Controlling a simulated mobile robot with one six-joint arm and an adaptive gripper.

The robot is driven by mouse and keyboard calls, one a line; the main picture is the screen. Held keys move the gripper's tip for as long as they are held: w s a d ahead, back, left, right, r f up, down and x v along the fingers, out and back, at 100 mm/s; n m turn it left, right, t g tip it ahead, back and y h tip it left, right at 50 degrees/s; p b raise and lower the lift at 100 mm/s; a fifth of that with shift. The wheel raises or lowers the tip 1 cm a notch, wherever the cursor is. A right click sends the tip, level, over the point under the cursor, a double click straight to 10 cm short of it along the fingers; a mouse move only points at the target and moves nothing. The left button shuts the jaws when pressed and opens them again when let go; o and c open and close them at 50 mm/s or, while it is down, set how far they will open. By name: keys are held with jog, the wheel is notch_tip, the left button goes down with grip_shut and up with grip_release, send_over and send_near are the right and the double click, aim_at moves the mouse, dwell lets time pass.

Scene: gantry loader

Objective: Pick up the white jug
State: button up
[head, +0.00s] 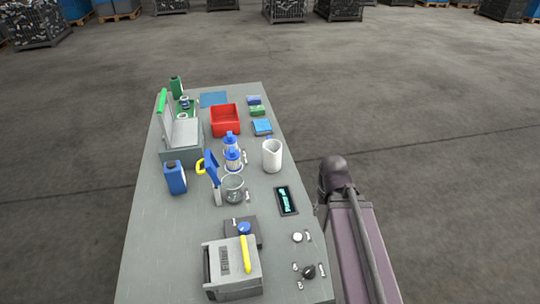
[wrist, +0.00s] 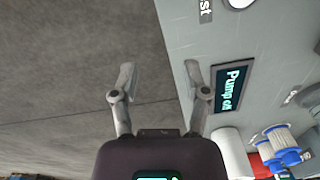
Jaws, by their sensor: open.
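The white jug (head: 272,156) stands upright on the grey table, near its right edge in the head view. In the wrist view a white rounded shape at the lower right, beside my gripper's body, looks like the jug (wrist: 233,153), partly cut off by my gripper. My gripper (wrist: 158,82) is open and empty, its two fingers spread apart. One finger is over the table's edge and the other is over the floor. In the head view my arm is to the right of the table, and the fingers cannot be made out.
A dark display panel (head: 286,201) lies in front of the jug. A grey device (head: 232,270) sits at the near end. The floor right of the table is clear.

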jog(key=w+a+r+n+p, duration=0.1)
jog(key=w+a+r+p, duration=0.2)
jog(key=w, duration=0.5)
jog(key=w+a+r+n+p, duration=0.1)
jog(key=w+a+r+p, duration=0.15)
jog(key=w, duration=0.65)
jog(key=n+p, duration=0.3)
jog(key=p, duration=0.4)
send_near(268, 143)
jog(key=w, duration=0.4)
jog(key=shift+w, duration=0.35)
jog(key=shift+a, duration=0.1)
jog(key=shift+f, duration=0.15)
notch_tip(268, 143, down, 8)
jog(key=b, duration=0.8)
jog(key=shift+f, duration=0.2)
jog(key=shift+f+b, duration=0.1)
jog(key=shift+b, duration=0.25)
jog(key=shift+f+b, duration=2.45)
grip_shut()
